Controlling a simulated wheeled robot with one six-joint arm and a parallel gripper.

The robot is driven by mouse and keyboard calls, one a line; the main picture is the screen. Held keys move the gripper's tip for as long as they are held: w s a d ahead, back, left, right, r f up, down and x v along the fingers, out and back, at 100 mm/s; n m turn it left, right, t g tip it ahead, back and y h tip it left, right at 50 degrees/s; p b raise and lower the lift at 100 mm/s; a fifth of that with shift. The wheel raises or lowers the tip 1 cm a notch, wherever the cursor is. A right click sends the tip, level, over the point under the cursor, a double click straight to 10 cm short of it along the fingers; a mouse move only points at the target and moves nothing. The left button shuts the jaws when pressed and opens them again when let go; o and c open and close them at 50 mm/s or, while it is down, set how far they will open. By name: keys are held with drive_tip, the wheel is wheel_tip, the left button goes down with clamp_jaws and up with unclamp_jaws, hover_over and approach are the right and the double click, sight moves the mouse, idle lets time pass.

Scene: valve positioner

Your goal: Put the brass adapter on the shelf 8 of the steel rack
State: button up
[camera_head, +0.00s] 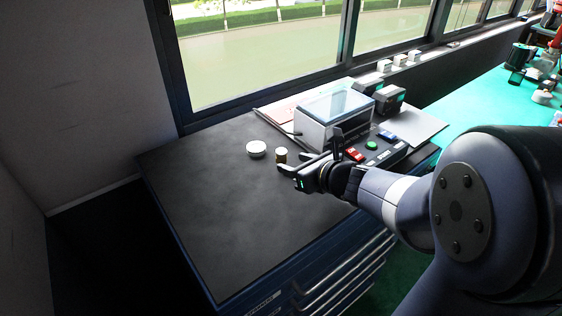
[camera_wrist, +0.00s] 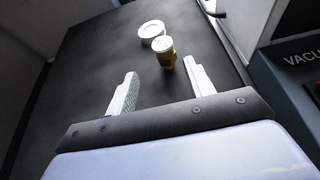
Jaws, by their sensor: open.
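The brass adapter (camera_head: 281,155) is a small yellow cylinder with a pale top, upright on the black top of the cabinet. My gripper (camera_head: 288,161) is low over the cabinet top beside the adapter. In the wrist view my gripper (camera_wrist: 160,72) is open, its two pale fingers apart with nothing between them. The steel rack and its shelf 8 are not in view.
A round white disc (camera_head: 256,149) lies just left of the adapter. A clear-lidded box (camera_head: 326,118) and a panel with coloured buttons (camera_head: 372,146) stand to the right. The front left of the black cabinet top (camera_head: 215,220) is clear. A window is behind.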

sight(282, 159)
drive_tip(key=x, duration=0.3)
drive_tip(key=shift+w+a+f, duration=0.15)
drive_tip(key=shift+w+f, duration=0.05)
drive_tip(key=shift+w, duration=0.1)
drive_tip(key=shift+w+d+x, duration=0.15)
drive_tip(key=shift+x, duration=1.25)
drive_tip(key=shift+w+d+x, duration=0.15)
drive_tip(key=shift+x, duration=1.3)
drive_tip(key=shift+s+r, duration=0.1)
drive_tip(key=shift+r, duration=0.1)
drive_tip(key=shift+c, duration=0.3)
clamp_jaws()
wheel_tip(282, 159, up, 10)
drive_tip(key=p, duration=0.3)
drive_tip(key=shift+p, duration=0.4)
